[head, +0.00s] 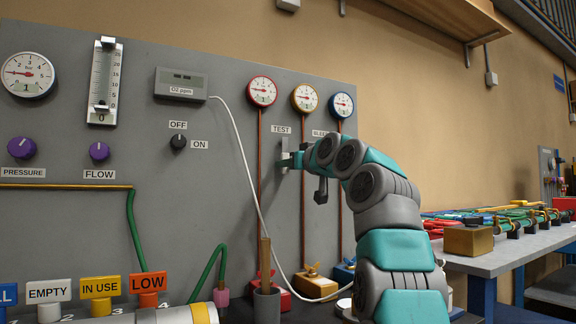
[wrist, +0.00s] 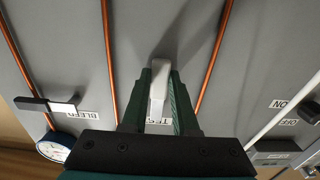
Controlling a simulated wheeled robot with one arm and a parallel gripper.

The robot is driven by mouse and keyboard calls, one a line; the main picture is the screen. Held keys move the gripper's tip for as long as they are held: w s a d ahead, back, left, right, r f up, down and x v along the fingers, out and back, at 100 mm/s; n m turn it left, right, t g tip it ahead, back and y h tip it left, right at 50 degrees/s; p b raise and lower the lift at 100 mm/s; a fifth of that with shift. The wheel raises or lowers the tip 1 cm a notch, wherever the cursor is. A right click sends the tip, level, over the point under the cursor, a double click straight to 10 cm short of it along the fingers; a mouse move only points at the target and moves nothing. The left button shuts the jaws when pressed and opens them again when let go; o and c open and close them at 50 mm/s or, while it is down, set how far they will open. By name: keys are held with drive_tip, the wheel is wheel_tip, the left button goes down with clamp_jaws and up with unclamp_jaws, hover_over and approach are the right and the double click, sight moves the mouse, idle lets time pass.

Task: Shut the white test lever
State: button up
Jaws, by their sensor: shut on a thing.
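The white test lever (wrist: 158,88) shows in the wrist view between the two green fingers of my gripper (wrist: 160,100). My gripper is shut on it, one finger on each side. The lever lies next to the TEST label (wrist: 158,121), which is partly covered. In the head view my gripper (head: 291,161) is at the grey panel (head: 225,130), just below the TEST label (head: 281,130). Little of the lever can be made out there, as the fingers and wrist cover much of it.
Copper pipes (head: 260,190) run down the panel on both sides of the lever. The BLEED lever (wrist: 45,105) sits apart to the left in the wrist view. A white cable (head: 245,165) hangs left of my gripper. A workbench (head: 505,250) stands at the right.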

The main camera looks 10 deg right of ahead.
clamp_jaws()
